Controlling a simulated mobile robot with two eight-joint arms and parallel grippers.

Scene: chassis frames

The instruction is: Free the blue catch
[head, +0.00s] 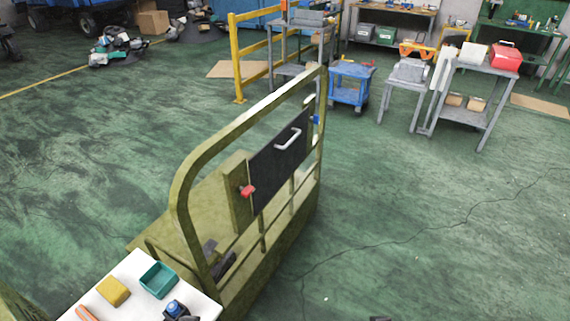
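The blue catch (316,120) is a small blue piece at the far right edge of a black panel (275,160). The panel is set in an olive-yellow chassis frame (188,165) with a curved top rail. A silver handle (288,139) is on the panel's face. A red catch (248,190) is at the panel's near left edge, beside an olive post. The panel looks closed in the frame. I cannot make out whether the blue catch is engaged. Neither gripper can be made out in the head view, and nothing is seen touching either catch.
A white tabletop (105,298) at the bottom left holds a teal tray (158,280), a yellow block (113,291) and a dark blue item (176,310). Green floor right of the frame is open. A blue cart (350,85) and grey tables stand behind. A small dark shape at the bottom edge is unclear.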

